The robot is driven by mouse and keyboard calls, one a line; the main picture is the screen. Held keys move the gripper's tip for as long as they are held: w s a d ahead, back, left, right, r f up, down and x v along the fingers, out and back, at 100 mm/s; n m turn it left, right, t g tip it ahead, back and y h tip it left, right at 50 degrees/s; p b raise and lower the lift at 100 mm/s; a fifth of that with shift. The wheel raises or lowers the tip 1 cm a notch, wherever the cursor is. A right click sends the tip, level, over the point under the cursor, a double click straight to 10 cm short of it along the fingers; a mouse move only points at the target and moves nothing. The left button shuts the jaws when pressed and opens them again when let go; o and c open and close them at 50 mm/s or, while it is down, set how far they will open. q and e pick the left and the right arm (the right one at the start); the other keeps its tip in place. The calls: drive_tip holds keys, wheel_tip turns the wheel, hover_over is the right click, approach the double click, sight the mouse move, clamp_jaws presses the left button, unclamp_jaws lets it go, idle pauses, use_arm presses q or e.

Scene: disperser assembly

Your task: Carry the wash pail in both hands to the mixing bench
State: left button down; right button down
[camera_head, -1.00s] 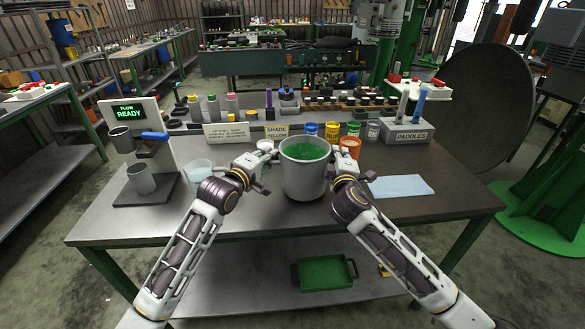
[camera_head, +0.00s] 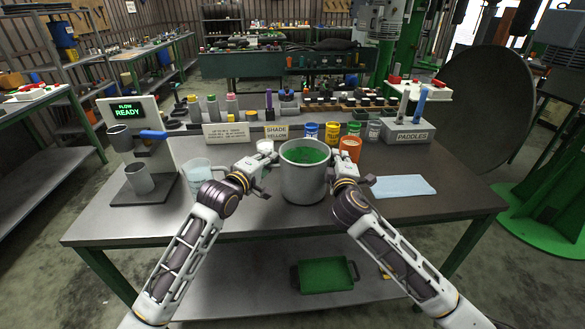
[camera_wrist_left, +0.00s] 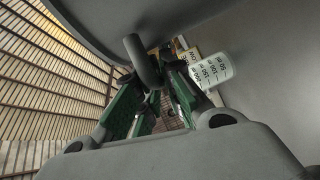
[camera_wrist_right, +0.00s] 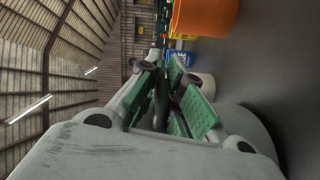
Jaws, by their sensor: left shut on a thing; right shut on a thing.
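The wash pail (camera_head: 303,182) is a grey metal pail with green contents (camera_head: 304,155). It is upright at the middle of the bench (camera_head: 430,208), between my two grippers. Whether its base touches the bench top is hard to tell. My left gripper (camera_head: 266,172) is at the pail's left side, shut on its left handle (camera_wrist_left: 143,62), a dark curved bar in the left wrist view. My right gripper (camera_head: 338,172) is at the pail's right side, shut on a dark handle (camera_wrist_right: 161,98), partly hidden between the green finger pads.
A measuring beaker (camera_head: 197,172) stands left of the pail, near the flow stand (camera_head: 130,110) with its grey cups. An orange cup (camera_head: 350,149) and paint jars stand close behind the pail. A blue cloth (camera_head: 403,186) lies to the right. A green tray (camera_head: 326,275) rests on the lower shelf.

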use_arm(q)
drive_tip(key=shift+a+f+b, duration=0.2)
drive_tip(key=shift+f+b, duration=0.25)
drive_tip(key=shift+f, duration=0.05)
use_arm(e)
drive_tip(key=shift+d+f, duration=0.25)
drive_tip(key=shift+f, duration=0.05)
use_arm(q)
drive_tip(key=c, duration=1.9)
unclamp_jaws()
use_arm(e)
drive_tip(key=c, duration=1.9)
unclamp_jaws()
drive_tip(key=shift+f, duration=0.1)
drive_tip(key=shift+c, duration=0.2)
use_arm(q)
drive_tip(key=o, duration=0.4)
drive_tip(key=shift+d, duration=0.1)
drive_tip(key=shift+c, duration=0.2)
use_arm(e)
drive_tip(key=o, duration=0.4)
drive_tip(key=shift+a, duration=0.15)
use_arm(q)
drive_tip(key=shift+s, duration=0.15)
use_arm(e)
drive_tip(key=shift+a, duration=0.1)
use_arm(q)
drive_tip(key=v, duration=1.1)
drive_tip(key=shift+s+a, duration=0.25)
drive_tip(key=shift+r, duration=0.1)
